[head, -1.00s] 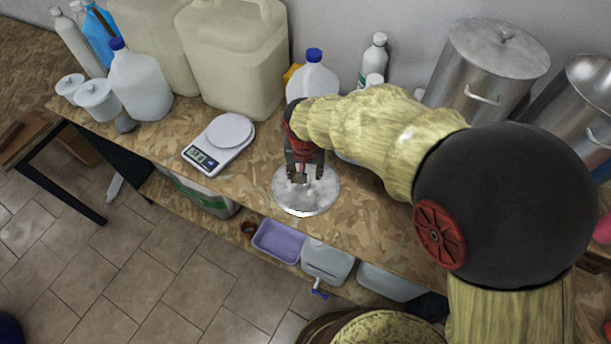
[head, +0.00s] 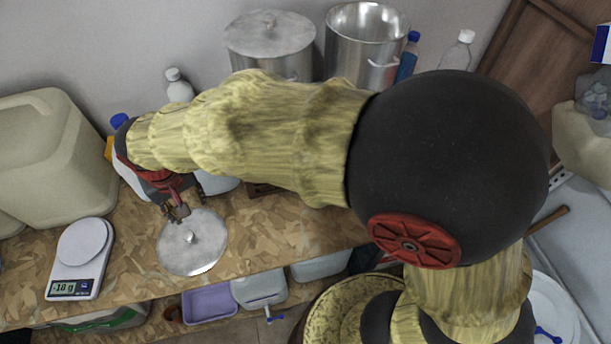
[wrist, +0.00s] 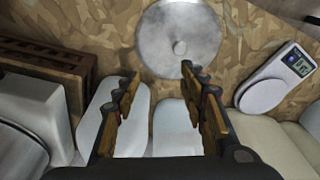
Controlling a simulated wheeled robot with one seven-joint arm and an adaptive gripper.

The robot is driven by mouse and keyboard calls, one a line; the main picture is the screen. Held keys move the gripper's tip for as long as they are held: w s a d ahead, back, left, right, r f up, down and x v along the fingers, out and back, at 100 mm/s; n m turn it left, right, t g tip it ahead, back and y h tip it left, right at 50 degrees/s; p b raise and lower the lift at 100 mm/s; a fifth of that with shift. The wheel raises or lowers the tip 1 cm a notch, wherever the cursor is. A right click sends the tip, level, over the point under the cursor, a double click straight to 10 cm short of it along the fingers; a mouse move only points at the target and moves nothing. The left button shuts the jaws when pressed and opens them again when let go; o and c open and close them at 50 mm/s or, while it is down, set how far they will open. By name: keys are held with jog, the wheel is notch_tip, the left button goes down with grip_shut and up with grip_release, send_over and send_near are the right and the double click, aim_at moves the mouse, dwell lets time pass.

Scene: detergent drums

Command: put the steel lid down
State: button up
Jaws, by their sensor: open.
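The steel lid (head: 200,252) is a round grey disc with a small knob, lying flat on the chipboard bench top near its front edge. It also shows in the wrist view (wrist: 195,48), at the top middle with its knob in plain sight. My gripper (head: 178,212) is just behind the lid in the head view, apart from the knob. In the wrist view my gripper's fingers (wrist: 158,82) are spread with nothing between them.
A kitchen scale (head: 82,250) stands left of the lid. Large beige canisters (head: 50,150) stand at the back left. A lidded steel pot (head: 270,45) and an open steel pot (head: 365,45) stand at the back. A brown slatted block (wrist: 45,68) lies beside the lid.

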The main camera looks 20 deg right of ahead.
jog(key=d+r+m+t, duration=0.1)
jog(key=d+r, duration=0.6)
jog(key=d, duration=0.5)
jog(key=s+d+r+m+t, duration=0.1)
jog(key=s+d+r, duration=0.1)
jog(key=s+d, duration=0.4)
jog(key=s+d+r+m+t, duration=0.1)
jog(key=s+d+r, duration=0.2)
jog(key=s+d, duration=0.4)
jog(key=d, duration=0.6)
jog(key=shift+s+d+r+t+h, duration=0.2)
jog(key=shift+d+r+t+h, duration=0.1)
jog(key=shift+d+t, duration=0.1)
jog(key=shift+f, duration=0.1)
notch_tip(320, 180, down, 6)
jog(key=b, duration=0.6)
jog(key=shift+c, duration=0.4)
